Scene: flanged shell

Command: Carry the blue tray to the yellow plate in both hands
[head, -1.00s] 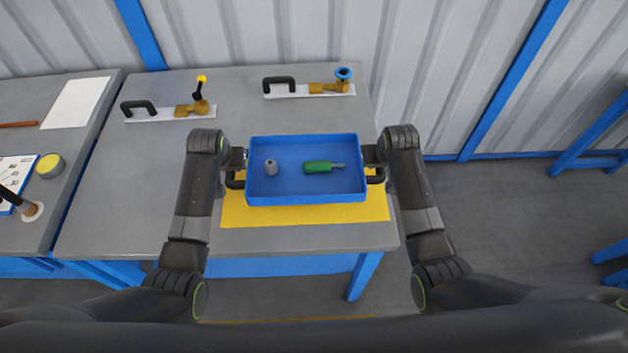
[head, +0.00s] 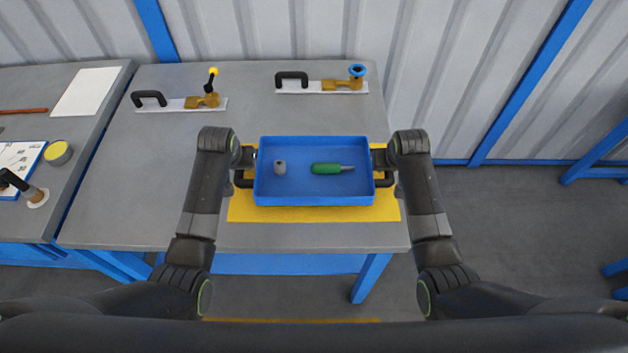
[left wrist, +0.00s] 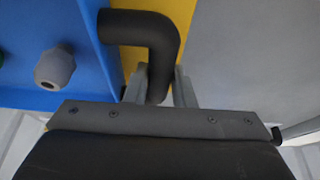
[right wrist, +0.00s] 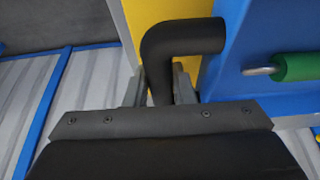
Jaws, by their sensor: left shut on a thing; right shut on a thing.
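The blue tray (head: 315,193) is level in the head view, with a grey knob-like part (head: 280,168) and a green-handled tool (head: 327,168) lying in it. The yellow plate (head: 315,214) lies on the grey table, and the tray covers much of it. My left gripper (head: 247,168) is shut on the tray's left black handle, which shows in the left wrist view (left wrist: 150,35). My right gripper (head: 381,168) is shut on the right black handle, seen in the right wrist view (right wrist: 180,38). Whether the tray touches the plate, I cannot tell.
Two white bases with black handles and brass valves stand at the back of the table, one with a yellow-tipped lever (head: 205,98), one with a blue wheel (head: 345,84). The table's left front is bare.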

